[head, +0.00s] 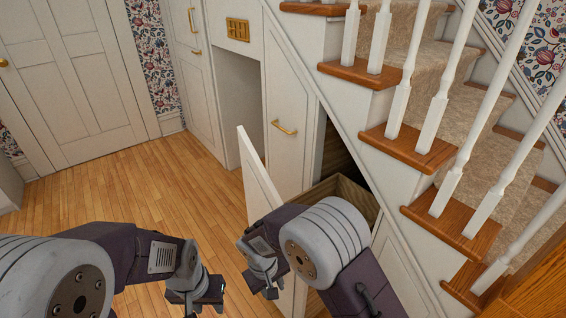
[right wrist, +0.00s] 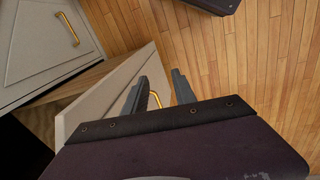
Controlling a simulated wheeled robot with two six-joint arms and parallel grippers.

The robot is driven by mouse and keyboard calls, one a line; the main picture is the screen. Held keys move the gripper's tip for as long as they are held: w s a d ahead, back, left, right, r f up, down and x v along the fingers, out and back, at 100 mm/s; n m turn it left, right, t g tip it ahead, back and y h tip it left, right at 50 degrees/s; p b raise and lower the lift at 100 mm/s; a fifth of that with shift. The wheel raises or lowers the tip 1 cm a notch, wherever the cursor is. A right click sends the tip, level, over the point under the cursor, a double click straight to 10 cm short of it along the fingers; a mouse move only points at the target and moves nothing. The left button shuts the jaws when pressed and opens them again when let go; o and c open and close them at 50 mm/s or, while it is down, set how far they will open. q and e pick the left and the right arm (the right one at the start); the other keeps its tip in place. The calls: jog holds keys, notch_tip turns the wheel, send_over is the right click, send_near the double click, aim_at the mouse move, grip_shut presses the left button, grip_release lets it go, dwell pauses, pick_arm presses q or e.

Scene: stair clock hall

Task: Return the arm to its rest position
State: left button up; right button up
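My left gripper (head: 203,303) hangs at the lower middle of the head view. Its fingers look apart, with nothing seen between them. My right gripper (head: 262,285) is beside the front of the pulled-out under-stair drawer (head: 258,180). In the right wrist view its two fingers (right wrist: 158,92) are spread apart. A brass handle (right wrist: 155,99) on the drawer front shows between them, and I see no grip on it. The right arm passes in front of the drawer and hides part of its front and side.
The staircase (head: 415,150) with white balusters rises at the right. A closed under-stair panel (head: 286,110) with a brass handle stands behind the drawer, beside an open recess (head: 238,100). A white door (head: 70,80) is at the far left. The wooden floor (head: 130,190) between is clear.

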jog(key=s+d+r+m+y, duration=0.1)
jog(key=s+d+r+m, duration=0.25)
jog(key=d, duration=0.65)
jog(key=s+d+r+m+y, duration=0.1)
jog(key=s+d+r+m, duration=0.3)
jog(key=d, duration=0.7)
notch_tip(320, 180, up, 25)
jog(key=s+p, duration=0.1)
jog(key=p, duration=2.3)
jog(key=shift+a+n, duration=0.15)
jog(key=shift+n, duration=0.3)
